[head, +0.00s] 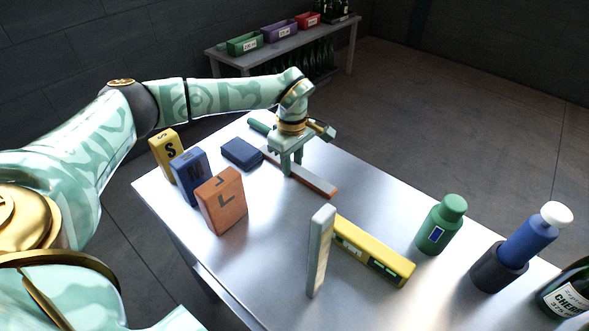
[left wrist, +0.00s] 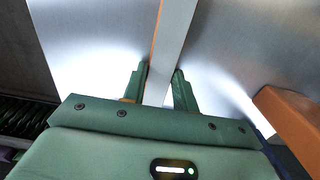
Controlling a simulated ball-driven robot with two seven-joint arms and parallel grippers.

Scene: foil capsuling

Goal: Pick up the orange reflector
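The orange reflector (head: 318,184) is a long flat strip with a grey face and orange edges. It lies low over the middle of the table, and I cannot tell whether it touches the surface. My left gripper (head: 291,168) points down at it with a finger on each side. In the left wrist view the reflector (left wrist: 174,35) passes between the two green fingertips (left wrist: 161,70), with no clear gap at either side. The gripper looks shut on it. My right gripper is not in view.
Blocks marked S (head: 170,155), M (head: 191,178) and L (head: 222,203) stand left, near a dark blue box (head: 241,154). An upright pale panel (head: 320,252) and yellow bar (head: 375,252) are in front. A green bottle (head: 441,226) and blue bottle (head: 527,240) stand right.

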